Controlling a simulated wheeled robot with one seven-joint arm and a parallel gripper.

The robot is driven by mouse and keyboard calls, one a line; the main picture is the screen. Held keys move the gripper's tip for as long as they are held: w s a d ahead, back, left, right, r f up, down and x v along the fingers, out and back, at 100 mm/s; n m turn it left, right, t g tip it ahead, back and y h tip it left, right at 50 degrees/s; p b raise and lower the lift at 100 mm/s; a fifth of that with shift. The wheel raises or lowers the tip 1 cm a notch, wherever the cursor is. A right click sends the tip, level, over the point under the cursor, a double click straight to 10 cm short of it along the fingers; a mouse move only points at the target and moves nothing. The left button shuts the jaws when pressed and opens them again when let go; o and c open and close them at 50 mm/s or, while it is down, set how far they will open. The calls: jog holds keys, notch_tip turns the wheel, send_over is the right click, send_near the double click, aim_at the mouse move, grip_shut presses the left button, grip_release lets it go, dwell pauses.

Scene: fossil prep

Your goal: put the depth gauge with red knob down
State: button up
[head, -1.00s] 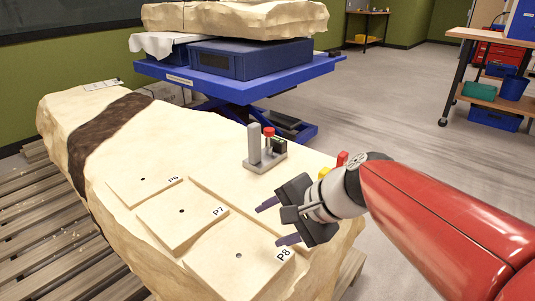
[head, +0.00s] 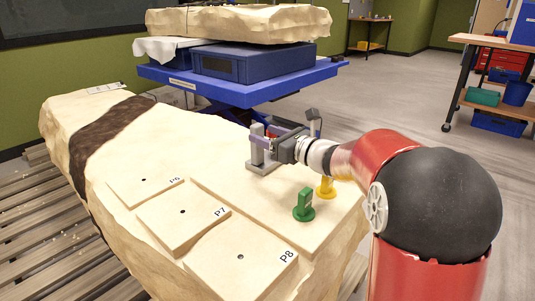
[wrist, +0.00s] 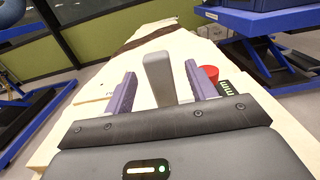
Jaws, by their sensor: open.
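The depth gauge with red knob stands upright on the pale rock slab, with a grey base (head: 263,166) and a grey post (head: 257,153). In the wrist view its red knob (wrist: 208,73) shows just right of the right finger, and the grey post (wrist: 160,80) rises between the two fingers. My gripper (head: 267,137) is open at the gauge's upper part, with its purple fingers on either side of the post.
A green piece (head: 303,206) and a yellow piece (head: 325,187) stand on the slab near my arm. Flat plates marked P6, P7 (head: 184,219) and P8 (head: 240,264) lie at the front. A blue lift table (head: 240,88) stands behind the slab.

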aim_at(252, 128)
jog(key=p+x, duration=0.1)
jog(key=x, duration=0.4)
jog(key=shift+w+a+r, duration=0.15)
jog(key=shift+a, duration=0.1)
grip_shut()
dwell(1.1)
jog(key=shift+r, duration=0.15)
